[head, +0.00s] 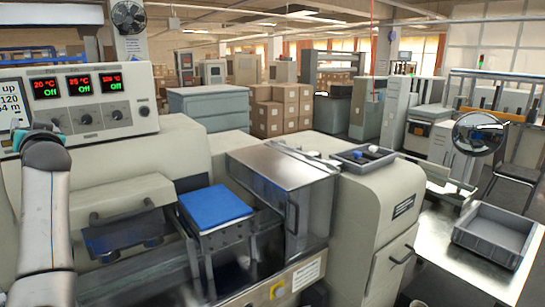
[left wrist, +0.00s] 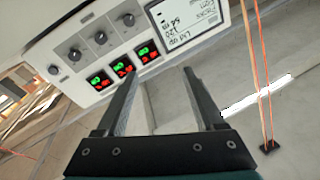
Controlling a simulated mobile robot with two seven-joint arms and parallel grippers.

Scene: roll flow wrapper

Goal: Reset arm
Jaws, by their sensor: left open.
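My left arm (head: 45,215) rises at the left edge of the head view, in front of the control panel. Its gripper is not clear there. In the left wrist view my left gripper (left wrist: 160,73) is open, its two dark fingers spread with nothing between them. The control panel (left wrist: 75,45) lies beyond the fingertips, seen upside down. My right arm and gripper are in neither view.
The wrapper's panel (head: 90,125) has three red-and-green displays and knobs. A blue pad (head: 215,205) sits mid-machine beside a metal cover (head: 285,190). A grey tray (head: 362,157) holds small items on the right housing. An empty grey bin (head: 495,232) stands on the right table.

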